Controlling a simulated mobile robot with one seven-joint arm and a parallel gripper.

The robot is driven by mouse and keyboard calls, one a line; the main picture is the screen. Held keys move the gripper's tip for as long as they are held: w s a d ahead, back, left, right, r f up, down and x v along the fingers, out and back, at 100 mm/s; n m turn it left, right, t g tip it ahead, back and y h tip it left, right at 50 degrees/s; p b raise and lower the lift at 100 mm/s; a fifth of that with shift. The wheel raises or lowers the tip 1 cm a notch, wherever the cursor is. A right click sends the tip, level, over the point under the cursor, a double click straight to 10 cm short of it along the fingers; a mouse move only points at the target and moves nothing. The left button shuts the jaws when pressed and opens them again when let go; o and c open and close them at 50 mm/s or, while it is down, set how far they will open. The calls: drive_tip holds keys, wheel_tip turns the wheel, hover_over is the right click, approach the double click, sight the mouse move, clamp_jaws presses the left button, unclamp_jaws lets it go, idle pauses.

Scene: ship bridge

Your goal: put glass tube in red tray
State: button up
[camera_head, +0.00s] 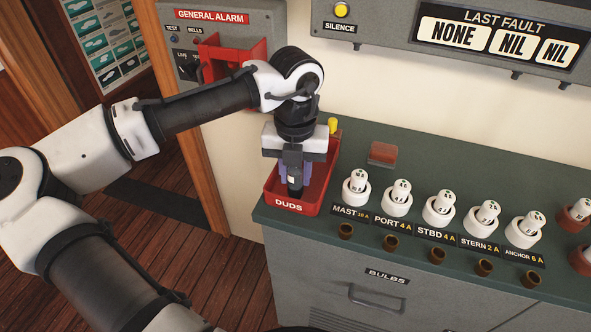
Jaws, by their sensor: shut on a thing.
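The red tray (324,205), marked DUDS, sits at the left end of the green counter. My gripper (295,180) points down over the tray, with its fingers inside the tray's outline. It is shut on a dark, upright tube (295,188), which looks like the glass tube. Whether the tube's lower end touches the tray floor I cannot tell. The fingers hide part of the tube, and the gripper hides the back of the tray.
A row of white bulb holders (397,199) with labels stands to the right of the tray, with several brown sockets (391,242) in front. A small red block (383,153) lies behind them. A yellow-topped thing (332,126) shows behind my gripper. The alarm box (215,40) hangs on the wall.

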drive_tip(key=o, duration=1)
drive_tip(key=shift+f, duration=0.1)
drive_tip(key=shift+c, duration=0.2)
wheel_tip(320, 180, up, 12)
drive_tip(key=b, duration=0.1)
drive_tip(key=shift+r, duration=0.2)
